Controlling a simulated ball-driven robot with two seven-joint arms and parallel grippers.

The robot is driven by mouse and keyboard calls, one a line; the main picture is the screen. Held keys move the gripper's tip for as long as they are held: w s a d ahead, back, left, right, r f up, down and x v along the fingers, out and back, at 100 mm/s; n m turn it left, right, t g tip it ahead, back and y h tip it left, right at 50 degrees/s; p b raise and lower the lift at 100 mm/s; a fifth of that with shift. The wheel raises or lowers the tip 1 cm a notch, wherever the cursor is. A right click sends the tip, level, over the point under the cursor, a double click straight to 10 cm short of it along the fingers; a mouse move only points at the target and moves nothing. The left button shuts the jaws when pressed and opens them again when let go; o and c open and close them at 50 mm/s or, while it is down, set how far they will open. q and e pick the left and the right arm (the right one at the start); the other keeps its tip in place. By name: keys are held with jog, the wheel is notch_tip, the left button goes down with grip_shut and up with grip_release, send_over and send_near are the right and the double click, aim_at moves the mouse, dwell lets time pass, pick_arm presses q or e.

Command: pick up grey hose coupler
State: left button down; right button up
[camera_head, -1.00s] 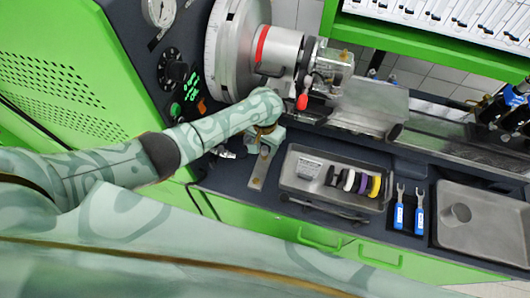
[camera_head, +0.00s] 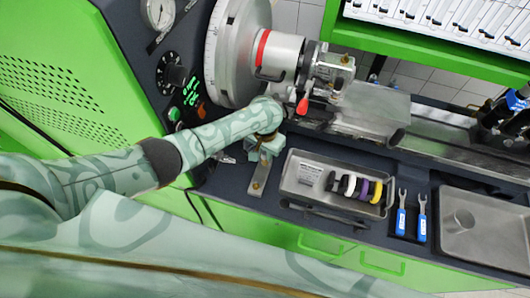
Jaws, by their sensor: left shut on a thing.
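My left arm reaches in from the left to the dark bench top below the chuck. My left gripper (camera_head: 262,154) points down there, above a flat metal strip (camera_head: 261,178). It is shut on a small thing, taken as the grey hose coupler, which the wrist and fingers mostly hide. I cannot make out its shape. Small metallic pieces (camera_head: 230,157) show just left of the gripper. My right gripper is not in view.
A grey tray (camera_head: 300,186) with black, white, purple and yellow rings lies right of the gripper. The chuck (camera_head: 235,50) and red-knobbed lever (camera_head: 303,106) stand above.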

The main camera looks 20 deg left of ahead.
pick_arm(q)
notch_tip(320, 180, up, 3)
jog(key=shift+r+p, duration=0.15)
jog(key=shift+p, duration=0.7)
jog(key=s+d+r+p, duration=0.4)
jog(key=s+r+p, duration=0.3)
jog(key=s, duration=0.6)
notch_tip(320, 180, up, 2)
jog(key=shift+s+r+p, duration=0.1)
jog(key=shift+s+p, duration=0.15)
jog(key=shift+p, duration=0.1)
jog(key=shift+d, duration=0.1)
notch_tip(320, 180, up, 26)
jog(key=p, duration=0.9)
jog(key=shift+p, duration=0.35)
